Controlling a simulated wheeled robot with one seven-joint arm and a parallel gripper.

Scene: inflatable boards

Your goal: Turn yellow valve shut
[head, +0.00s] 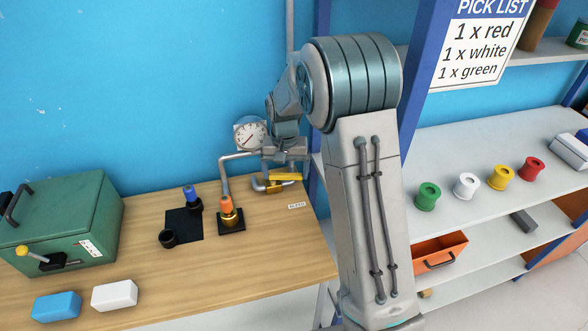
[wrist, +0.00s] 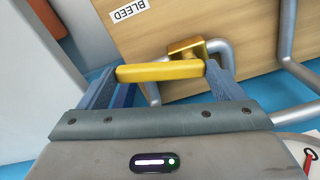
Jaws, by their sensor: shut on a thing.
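The yellow valve handle (wrist: 160,71) lies crosswise between the two fingers of my gripper (wrist: 162,80) in the wrist view. My gripper is shut on it. The handle joins a brass valve body (wrist: 187,48) on a grey pipe. In the head view the yellow handle (head: 287,177) shows just below my gripper (head: 284,162), at the back right of the wooden bench. My arm hides part of the pipework there.
A pressure gauge (head: 250,134) stands above the pipe. A BLEED label (head: 297,205) lies on the bench (head: 270,270). An orange-topped brass fitting (head: 228,212), a blue-topped part (head: 192,198) and a green box (head: 65,222) stand to the left. Shelves with coloured spools (head: 466,185) are at right.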

